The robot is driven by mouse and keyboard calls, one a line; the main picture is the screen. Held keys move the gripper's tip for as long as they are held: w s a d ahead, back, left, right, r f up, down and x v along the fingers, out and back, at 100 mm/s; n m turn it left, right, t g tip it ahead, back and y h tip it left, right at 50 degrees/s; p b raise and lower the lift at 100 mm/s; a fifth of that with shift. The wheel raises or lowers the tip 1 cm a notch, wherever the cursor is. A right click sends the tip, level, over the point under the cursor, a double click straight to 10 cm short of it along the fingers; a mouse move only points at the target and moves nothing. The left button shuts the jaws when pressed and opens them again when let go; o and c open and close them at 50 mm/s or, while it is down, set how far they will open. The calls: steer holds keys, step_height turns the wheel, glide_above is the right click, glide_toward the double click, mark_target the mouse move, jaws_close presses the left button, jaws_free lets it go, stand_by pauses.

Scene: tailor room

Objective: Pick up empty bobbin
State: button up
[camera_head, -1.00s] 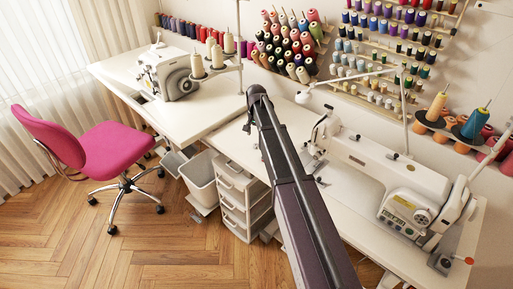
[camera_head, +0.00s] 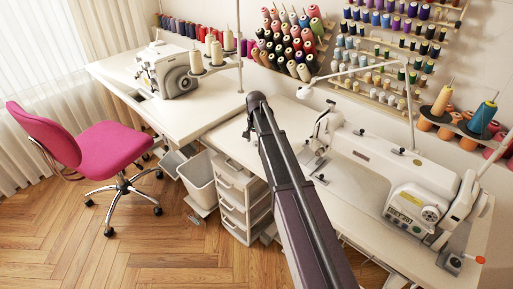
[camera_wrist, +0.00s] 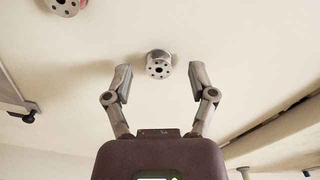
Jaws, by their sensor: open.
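A silver metal bobbin with holes in its face and no thread showing (camera_wrist: 159,65) stands on the white table (camera_wrist: 230,45) in the wrist view. My gripper (camera_wrist: 160,81) is open, with one finger on each side of the line to this bobbin. The bobbin lies about level with the fingertips, centred between them, with a gap on both sides. I cannot tell how high the fingers are over the table. In the head view my arm hides the bobbin and most of the gripper.
In the head view, a white sewing machine (camera_head: 390,180) stands right of my arm and a serger (camera_head: 167,70) stands far left.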

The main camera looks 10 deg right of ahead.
steer(key=shift+f, duration=0.25)
stand_by(0.4)
steer(key=c, duration=0.8)
